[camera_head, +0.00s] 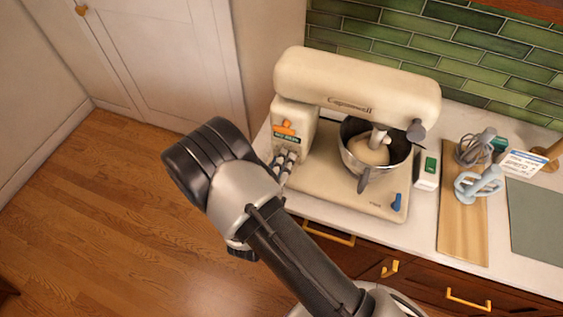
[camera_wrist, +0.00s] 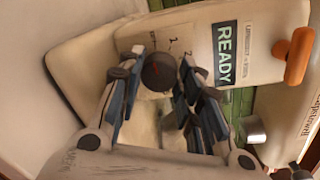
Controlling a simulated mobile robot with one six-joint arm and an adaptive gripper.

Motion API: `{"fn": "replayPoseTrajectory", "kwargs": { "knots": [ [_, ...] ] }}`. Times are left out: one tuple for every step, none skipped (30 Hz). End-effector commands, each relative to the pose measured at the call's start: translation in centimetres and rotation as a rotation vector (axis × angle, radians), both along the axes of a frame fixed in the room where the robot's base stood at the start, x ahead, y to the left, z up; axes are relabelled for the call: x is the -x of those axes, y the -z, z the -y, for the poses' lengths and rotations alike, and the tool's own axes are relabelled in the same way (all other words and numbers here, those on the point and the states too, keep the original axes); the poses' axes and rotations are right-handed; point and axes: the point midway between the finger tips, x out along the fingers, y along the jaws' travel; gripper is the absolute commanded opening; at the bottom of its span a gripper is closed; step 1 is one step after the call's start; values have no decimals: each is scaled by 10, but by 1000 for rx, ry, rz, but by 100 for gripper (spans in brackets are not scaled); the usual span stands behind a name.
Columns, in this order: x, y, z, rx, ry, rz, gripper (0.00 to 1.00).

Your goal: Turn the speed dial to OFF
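A cream stand mixer (camera_head: 355,85) stands on the counter, its head lowered over a metal bowl (camera_head: 357,150). In the wrist view, the round dark speed dial (camera_wrist: 158,72) is on the mixer's cream side, with small marks around it, including 1 and 2. Its pointer setting is too unclear to read. My gripper (camera_wrist: 157,75) has one finger on each side of the dial; the fingers are apart, and contact is unclear. In the head view, my gripper (camera_head: 287,160) is at the mixer's left side, and the dial cannot be made out.
An orange knob (camera_head: 287,127) sits above a READY label (camera_wrist: 225,53). A white box with a green switch (camera_head: 428,168) and a wooden board (camera_head: 463,225) with beaters stand right. Wooden floor (camera_head: 110,210) is clear at left.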

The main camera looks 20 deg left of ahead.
Motion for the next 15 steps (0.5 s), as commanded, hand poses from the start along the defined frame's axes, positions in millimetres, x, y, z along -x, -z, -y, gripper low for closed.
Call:
{"fn": "replayPoseTrajectory", "kwargs": {
  "knots": [
    [0, 0, 0, 1, 0, 0, 36],
    [0, 0, 0, 1, 0, 0, 38],
    [0, 0, 0, 1, 0, 0, 41],
    [0, 0, 0, 1, 0, 0, 43],
    [0, 0, 0, 0, 0, 0, 45],
    [0, 0, 0, 0, 0, 0, 47],
    [0, 0, 0, 0, 0, 0, 49],
    [0, 0, 0, 0, 0, 0, 51],
    [0, 0, 0, 0, 0, 0, 53],
    [0, 0, 0, 0, 0, 0, 53],
    [0, 0, 0, 0, 0, 0, 53],
    [0, 0, 0, 0, 0, 0, 53],
    [0, 0, 0, 0, 0, 0, 53],
    [0, 0, 0, 0, 0, 0, 53],
    [0, 0, 0, -1, 0, 0, 53]
  ]
}}
